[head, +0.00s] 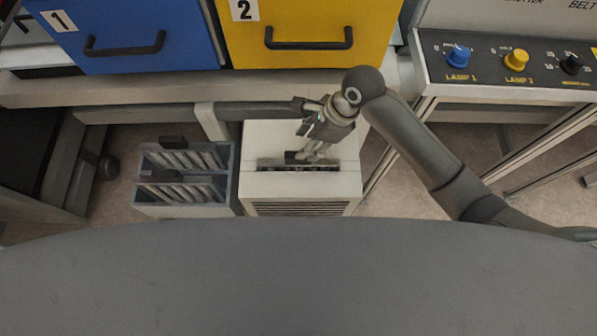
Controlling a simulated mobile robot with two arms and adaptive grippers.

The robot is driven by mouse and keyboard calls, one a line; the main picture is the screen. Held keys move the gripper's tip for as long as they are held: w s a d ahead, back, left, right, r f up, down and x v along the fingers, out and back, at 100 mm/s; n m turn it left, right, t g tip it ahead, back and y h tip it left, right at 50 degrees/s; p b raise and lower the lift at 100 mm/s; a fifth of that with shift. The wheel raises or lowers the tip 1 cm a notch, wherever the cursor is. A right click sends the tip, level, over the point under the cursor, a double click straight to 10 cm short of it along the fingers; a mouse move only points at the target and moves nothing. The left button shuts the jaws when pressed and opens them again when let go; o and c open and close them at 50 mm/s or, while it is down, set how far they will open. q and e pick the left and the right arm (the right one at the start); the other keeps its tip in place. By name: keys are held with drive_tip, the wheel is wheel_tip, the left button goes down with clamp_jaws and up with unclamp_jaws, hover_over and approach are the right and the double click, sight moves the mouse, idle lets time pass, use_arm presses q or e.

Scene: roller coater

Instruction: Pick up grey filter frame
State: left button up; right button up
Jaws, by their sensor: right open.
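A grey filter frame (272,163) sits in the slot on top of a white box (255,135). Only its upper edge and a dark grip show. My right gripper (312,157) is over the slot with its fingertips at the frame's dark grip. It is open; I cannot tell whether the fingers touch the grip. My left gripper is not in view.
A grey bin (185,211) left of the white box holds filter frames with dark grips. A blue drawer (150,62) and a yellow drawer (300,20) are above. A control panel (490,70) with knobs is at the upper right.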

sight(293, 160)
drive_tip(key=p+x, duration=0.1)
drive_tip(key=x, duration=0.9)
drive_tip(key=shift+s+a+f, duration=0.15)
drive_tip(key=shift+f, duration=0.05)
drive_tip(key=shift+c, duration=0.3)
clamp_jaws()
drive_tip(key=shift+r, duration=0.1)
